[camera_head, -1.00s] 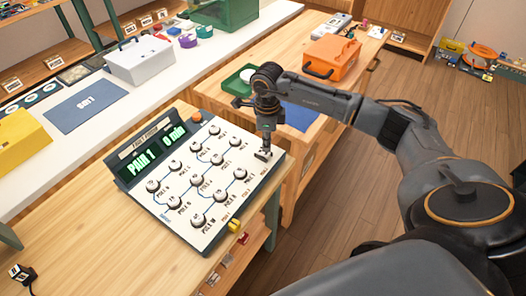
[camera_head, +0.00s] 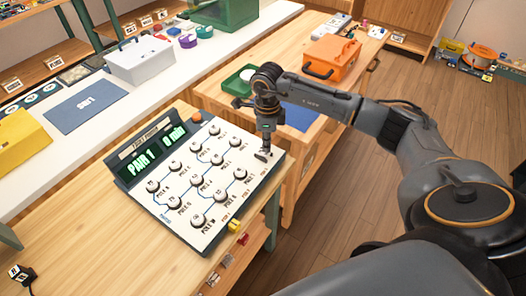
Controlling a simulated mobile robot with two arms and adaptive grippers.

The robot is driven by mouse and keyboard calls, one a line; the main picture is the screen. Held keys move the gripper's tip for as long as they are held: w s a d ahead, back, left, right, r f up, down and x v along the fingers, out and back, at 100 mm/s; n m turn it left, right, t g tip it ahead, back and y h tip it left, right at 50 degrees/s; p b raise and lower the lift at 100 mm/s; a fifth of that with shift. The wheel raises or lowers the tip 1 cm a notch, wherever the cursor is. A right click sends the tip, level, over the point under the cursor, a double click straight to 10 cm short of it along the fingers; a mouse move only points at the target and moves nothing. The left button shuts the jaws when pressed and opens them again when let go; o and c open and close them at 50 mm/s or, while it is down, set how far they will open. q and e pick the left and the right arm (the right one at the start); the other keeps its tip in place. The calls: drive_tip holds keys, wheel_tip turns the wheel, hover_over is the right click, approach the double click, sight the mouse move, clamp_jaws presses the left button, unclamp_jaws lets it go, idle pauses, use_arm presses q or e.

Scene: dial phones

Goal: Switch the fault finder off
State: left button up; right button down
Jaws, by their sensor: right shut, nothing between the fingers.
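The fault finder (camera_head: 184,222) is a dark-cased box with a white sloping panel, lying on the wooden bench. Its panel carries several round knobs joined by blue lines, and its green display (camera_head: 155,151) is lit, reading "PAIR 1" and "0 min". An orange button (camera_head: 196,117) sits at the display's right end. My right gripper (camera_head: 263,155) is shut and points down at the panel's right-hand upper corner, covering what is under it. I cannot tell whether its tips touch the panel. My left gripper is not in view.
A yellow block (camera_head: 234,226) sits at the panel's lower right edge. An orange toolbox (camera_head: 331,58) and a green tray (camera_head: 240,80) stand on the bench behind my right arm. A white toolbox (camera_head: 139,62) stands on the pale counter. The bench left of the fault finder is mostly clear.

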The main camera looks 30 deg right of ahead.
sight(266, 154)
drive_tip(key=shift+s+f+b, duration=0.1)
drive_tip(key=shift+f+b, duration=0.85)
drive_tip(key=shift+f, duration=0.25)
idle(0.4)
drive_tip(key=shift+r+p, duration=0.55)
drive_tip(key=shift+r, duration=0.2)
drive_tip(key=shift+r+p, duration=1.6)
drive_tip(key=shift+r, duration=1.25)
drive_tip(key=shift+a+f, duration=0.1)
